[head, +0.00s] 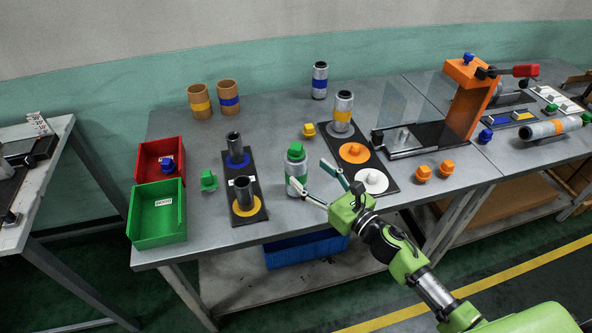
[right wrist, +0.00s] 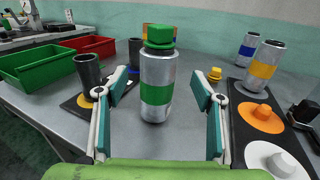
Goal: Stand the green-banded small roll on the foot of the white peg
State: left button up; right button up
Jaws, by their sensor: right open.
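The green-banded small roll (head: 294,168) is a silver cylinder standing upright on the grey table, with a green knob-like piece (right wrist: 159,37) on its top. It shows in the middle of the right wrist view (right wrist: 156,85). My right gripper (head: 308,173) is open, its fingers pointing at the roll, one to each side in the wrist view; I see no grip on it. The white peg (head: 372,177) rises from a round white foot at the near end of a dark board, right of the roll. The white foot shows partly in the wrist view (right wrist: 270,160). My left gripper is not in view.
The dark board also bears an orange disc (head: 354,153) and a yellow-banded roll (head: 343,107). A blue-banded roll (head: 320,80) stands behind. Left are a board with dark tubes (head: 258,214), a green bin (head: 157,235) and a red bin (head: 147,152). Orange knobs (head: 423,173) lie right.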

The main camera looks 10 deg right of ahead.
aim_at(304, 168)
jog(key=shift+w+a, duration=0.3)
jog(key=shift+w, duration=0.3)
jog(key=shift+w+a+r+p, duration=0.15)
jog(key=shift+w+r+p, duration=0.05)
jog(key=shift+w+p, duration=0.1)
jog(key=p+x, duration=0.1)
jog(key=x, duration=0.2)
jog(key=shift+w+a, duration=0.15)
jog(key=shift+w+a+f, duration=0.1)
jog(key=shift+w+a, duration=0.15)
jog(key=shift+w, duration=0.25)
jog(key=c, duration=1.4)
